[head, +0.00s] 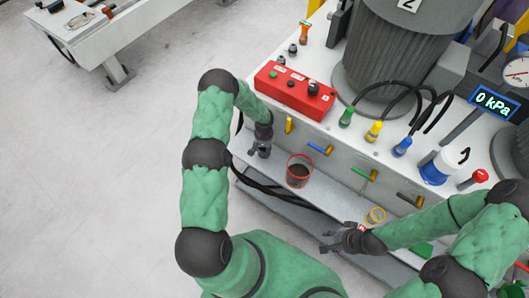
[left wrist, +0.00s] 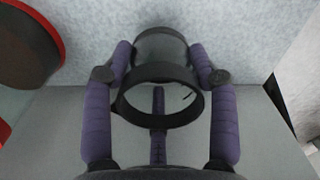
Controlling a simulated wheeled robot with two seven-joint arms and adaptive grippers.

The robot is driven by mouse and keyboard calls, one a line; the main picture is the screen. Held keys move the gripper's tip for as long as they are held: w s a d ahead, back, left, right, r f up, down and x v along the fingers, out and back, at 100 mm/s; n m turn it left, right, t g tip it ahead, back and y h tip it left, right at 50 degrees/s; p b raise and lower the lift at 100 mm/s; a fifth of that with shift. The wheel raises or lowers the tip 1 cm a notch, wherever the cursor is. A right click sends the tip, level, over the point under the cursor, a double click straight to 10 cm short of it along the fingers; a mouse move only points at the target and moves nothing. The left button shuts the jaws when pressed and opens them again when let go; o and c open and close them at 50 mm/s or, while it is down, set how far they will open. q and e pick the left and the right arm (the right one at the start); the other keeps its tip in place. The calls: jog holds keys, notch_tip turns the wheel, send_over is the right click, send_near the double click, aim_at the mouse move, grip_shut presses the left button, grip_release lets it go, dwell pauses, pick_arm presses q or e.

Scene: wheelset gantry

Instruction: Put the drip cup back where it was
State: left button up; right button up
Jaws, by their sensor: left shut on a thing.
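The drip cup (left wrist: 160,48) shows in the left wrist view as a small grey see-through cup with a dark ring (left wrist: 160,96) at its near end. My left gripper (left wrist: 160,85) has a finger on each side of it and is shut on it. In the head view my left gripper (head: 262,150) is beside the front of the bench, left of a red-rimmed bucket (head: 299,172); the cup is hard to make out there. I cannot tell whether the cup touches a surface. My right gripper (head: 326,242) looks open and empty, near the lower shelf's front edge.
The red-rimmed bucket with dark contents also shows in the left wrist view (left wrist: 28,42), close by. Coloured valve handles (head: 320,150) stick out of the bench front. A yellow ring (head: 375,215) lies on the lower shelf. A red control box (head: 294,90) and hoses stand above.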

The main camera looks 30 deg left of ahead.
pick_arm(q)
jog(key=shift+w+f, duration=0.25)
jog(key=shift+f, duration=0.1)
jog(key=shift+a+f+b, duration=0.1)
jog(key=shift+f+b, duration=0.4)
jog(key=shift+f, duration=1.05)
jog(key=shift+f, duration=0.1)
jog(key=o, duration=1.4)
